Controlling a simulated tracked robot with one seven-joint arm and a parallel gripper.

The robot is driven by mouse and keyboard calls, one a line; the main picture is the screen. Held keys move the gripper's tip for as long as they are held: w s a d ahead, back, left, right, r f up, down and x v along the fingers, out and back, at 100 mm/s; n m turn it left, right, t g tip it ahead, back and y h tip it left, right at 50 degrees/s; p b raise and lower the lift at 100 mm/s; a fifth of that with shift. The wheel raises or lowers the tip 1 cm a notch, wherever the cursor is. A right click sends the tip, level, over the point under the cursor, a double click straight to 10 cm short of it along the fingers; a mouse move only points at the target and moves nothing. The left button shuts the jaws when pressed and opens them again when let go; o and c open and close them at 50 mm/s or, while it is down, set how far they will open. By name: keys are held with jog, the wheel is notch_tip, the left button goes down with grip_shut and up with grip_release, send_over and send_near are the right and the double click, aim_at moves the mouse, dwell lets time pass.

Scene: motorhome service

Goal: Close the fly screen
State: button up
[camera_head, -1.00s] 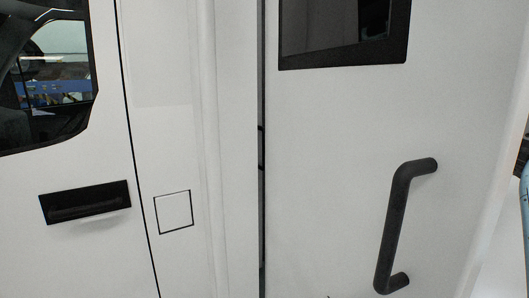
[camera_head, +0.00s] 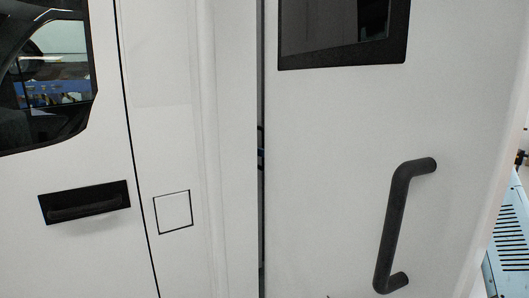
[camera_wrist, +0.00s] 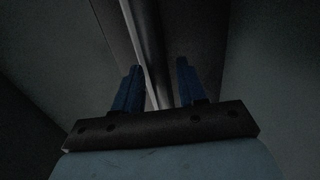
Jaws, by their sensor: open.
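My gripper (camera_wrist: 159,66) shows in the dim wrist view with its two blue fingers open. A dark upright bar (camera_wrist: 147,35) with a pale strip along its left side runs down between or just beyond the fingers. I cannot tell how deep it sits or whether a finger touches it. It may be the edge of the fly screen, but the picture is too dark to be sure. In the head view no fly screen can be made out. A small blue spot shows in the narrow dark gap beside the open door; I cannot tell what it is.
The white door (camera_head: 330,150) with a dark window (camera_head: 335,28) and a black grab handle (camera_head: 395,225) fills the right of the head view. At left are the cab window (camera_head: 50,80) and a black door handle (camera_head: 85,201) on the white vehicle side.

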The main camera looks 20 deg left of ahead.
grip_shut()
dwell(0.4)
